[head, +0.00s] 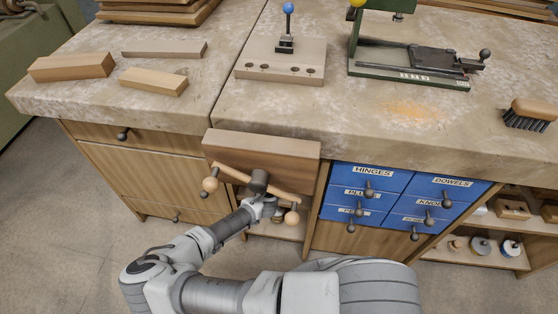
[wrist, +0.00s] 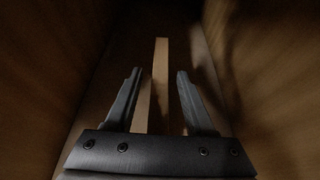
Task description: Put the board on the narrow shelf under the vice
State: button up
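The vice (head: 262,147) has a wooden front jaw on the bench edge and a handle bar with round knobs. Below it is the narrow shelf (head: 290,232), a slot between the cabinet and the blue drawers. My gripper (wrist: 158,72) reaches into this slot, and its fingers are hidden in the head view. In the wrist view the fingers are spread apart. A long pale board (wrist: 161,95) lies between them, pointing away into the slot, with a visible gap to each finger. Its far end is beyond the fingertips; its near end is hidden behind my gripper.
Wooden side walls (wrist: 270,80) stand close on both sides of my gripper, in dim light. Blue labelled drawers (head: 405,200) with knobs are to the right, a wooden cabinet (head: 150,170) to the left. Wood blocks (head: 155,82), a drilled block and a green machine stand on the bench.

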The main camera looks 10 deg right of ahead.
jog(key=shift+s+a+r, duration=0.1)
jog(key=shift+s+r, duration=0.1)
jog(key=shift+r, duration=0.05)
jog(key=p+v, duration=0.3)
jog(key=v, duration=0.8)
jog(key=shift+s, duration=0.25)
jog(key=shift+r, duration=0.1)
